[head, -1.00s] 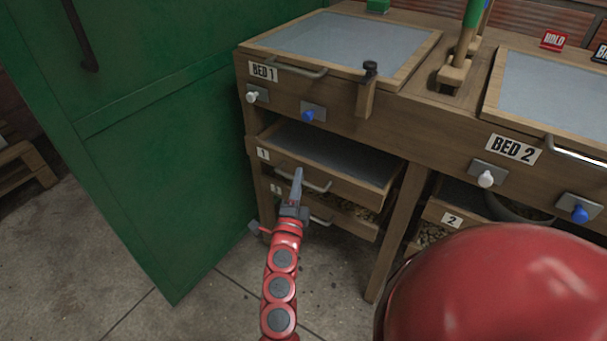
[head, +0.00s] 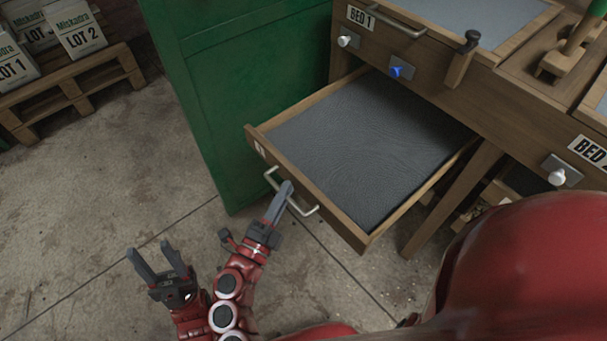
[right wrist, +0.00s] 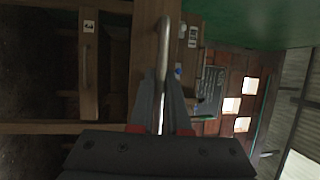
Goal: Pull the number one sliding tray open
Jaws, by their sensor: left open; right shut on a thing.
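The number one sliding tray (head: 370,150) is pulled well out from under Bed 1, with its grey mesh bed showing. Its metal handle (head: 304,208) is on the front face. My right gripper (head: 284,192) is shut on this handle, and in the right wrist view the fingers (right wrist: 161,95) close around the handle bar (right wrist: 164,50). The number label on the tray front is small and partly unclear in the head view. My left gripper (head: 158,256) is open and empty, low over the floor to the left of the right gripper.
A green cabinet (head: 240,110) stands close to the tray's left side. The Bed 1 table (head: 430,75) is above the tray, with its leg (head: 450,200) to the right. A pallet (head: 75,90) with lot bags is at far left. The floor between is clear.

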